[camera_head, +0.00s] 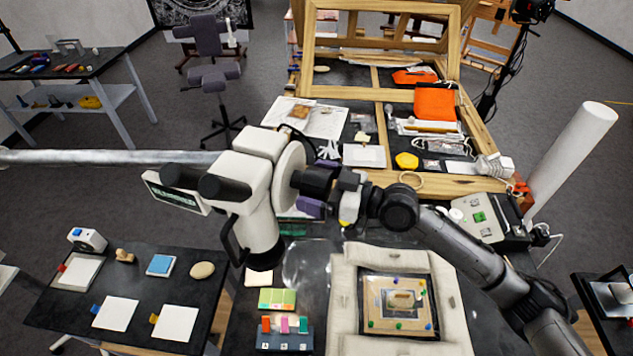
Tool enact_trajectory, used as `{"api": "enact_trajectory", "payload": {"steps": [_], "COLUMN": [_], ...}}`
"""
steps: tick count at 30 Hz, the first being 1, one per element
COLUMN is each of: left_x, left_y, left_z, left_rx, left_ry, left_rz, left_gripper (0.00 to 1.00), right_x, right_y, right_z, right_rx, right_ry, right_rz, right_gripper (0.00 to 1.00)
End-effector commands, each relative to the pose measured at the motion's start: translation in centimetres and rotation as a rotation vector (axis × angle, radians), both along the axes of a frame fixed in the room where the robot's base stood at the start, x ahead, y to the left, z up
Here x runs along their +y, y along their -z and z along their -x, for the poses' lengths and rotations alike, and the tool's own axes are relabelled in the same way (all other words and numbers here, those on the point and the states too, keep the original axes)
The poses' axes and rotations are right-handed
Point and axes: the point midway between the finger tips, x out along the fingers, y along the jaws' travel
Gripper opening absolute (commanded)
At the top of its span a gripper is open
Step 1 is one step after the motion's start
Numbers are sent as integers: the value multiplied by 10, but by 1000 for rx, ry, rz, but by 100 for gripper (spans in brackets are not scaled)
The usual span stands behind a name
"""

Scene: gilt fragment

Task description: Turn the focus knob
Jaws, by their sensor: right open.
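The microscope (262,185) is white with two black eyepieces and stands in the middle left. A large white disc is on its right side, and a dark focus knob (311,182) appears to stick out from it. My right gripper (318,187) comes in from the right at the knob. Purple finger parts show above and below the dark knob, apart from each other. I cannot tell whether they touch it. The gripper's body hides part of the knob's outer end. My left gripper is not in view.
A padded white frame holds a small gilt fragment (401,299) at the bottom. A pen rack (285,336) stands left of it. A side table (60,312) with cards is at the lower left. A wooden easel frame (378,50) stands behind. A long metal bar (100,157) crosses the left.

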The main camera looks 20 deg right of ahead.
Motion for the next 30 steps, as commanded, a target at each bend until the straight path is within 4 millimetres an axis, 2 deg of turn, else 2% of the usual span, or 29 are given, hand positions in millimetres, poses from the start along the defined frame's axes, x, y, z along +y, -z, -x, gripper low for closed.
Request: {"api": "enact_trajectory", "payload": {"steps": [7,22,30], "left_x": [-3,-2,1], "left_y": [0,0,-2], "left_z": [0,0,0], "left_rx": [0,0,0], "left_ry": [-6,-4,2], "left_rz": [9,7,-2], "left_gripper": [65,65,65], "right_x": [0,0,0], "right_y": [0,0,-1], "right_z": [0,0,0], "right_rx": [-1,-1,37], "right_ry": [0,0,0], "right_rz": [1,1,-33], "right_gripper": [95,48,48]}}
